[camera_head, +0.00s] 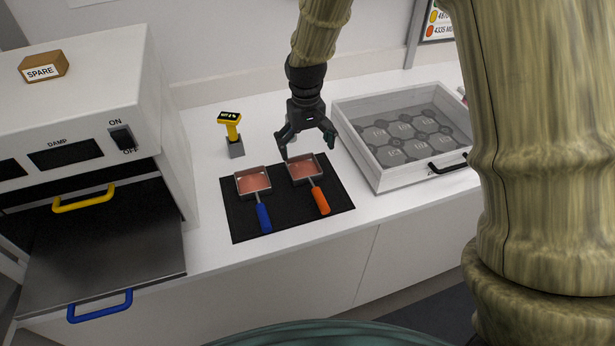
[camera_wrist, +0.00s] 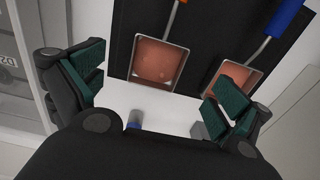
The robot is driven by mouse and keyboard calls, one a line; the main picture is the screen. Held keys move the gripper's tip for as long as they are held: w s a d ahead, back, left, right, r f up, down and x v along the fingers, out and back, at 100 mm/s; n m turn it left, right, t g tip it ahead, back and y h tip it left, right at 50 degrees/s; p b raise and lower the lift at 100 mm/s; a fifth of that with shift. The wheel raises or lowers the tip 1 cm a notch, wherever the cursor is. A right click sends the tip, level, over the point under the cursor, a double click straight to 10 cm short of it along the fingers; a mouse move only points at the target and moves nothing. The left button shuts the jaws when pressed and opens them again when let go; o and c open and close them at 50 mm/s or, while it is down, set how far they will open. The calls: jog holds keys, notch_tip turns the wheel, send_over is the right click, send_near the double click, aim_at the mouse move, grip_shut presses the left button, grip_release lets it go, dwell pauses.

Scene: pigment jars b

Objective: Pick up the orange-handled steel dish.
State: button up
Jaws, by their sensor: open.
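The orange-handled steel dish (camera_head: 304,171) is a square dish holding pinkish-orange material, on the right part of a black mat (camera_head: 285,220). Its orange handle points toward the front of the counter. In the wrist view the same dish (camera_wrist: 158,62) lies ahead of the fingers, with only the end of its handle's orange part showing at the top edge. My gripper (camera_head: 306,139) is open and empty, above and just behind this dish. The wrist view shows my gripper's (camera_wrist: 158,95) fingers wide apart, with the dish not between the pads.
A blue-handled dish (camera_head: 253,181) lies close on the left, also in the wrist view (camera_wrist: 228,84). A yellow device (camera_head: 231,125) stands behind it. A clear-lidded drawer box (camera_head: 402,180) is at right; a white oven (camera_head: 90,115) with open shelf is at left.

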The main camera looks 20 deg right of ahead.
aim_at(306, 171)
notch_tip(306, 171, down, 3)
jog(key=shift+w+a+f+p, duration=0.1)
jog(key=shift+w+p, duration=0.05)
jog(key=shift+p, duration=0.2)
jog(key=shift+s+f+p, duration=0.15)
jog(key=shift+f+p, duration=0.4)
jog(key=shift+f, duration=0.35)
jog(key=shift+s+f+p, duration=0.1)
jog(key=shift+f+p, duration=0.45)
jog(key=shift+f, duration=0.3)
jog(key=shift+f+p, duration=0.3)
jog(key=shift+f, duration=0.95)
jog(key=c, duration=1.2)
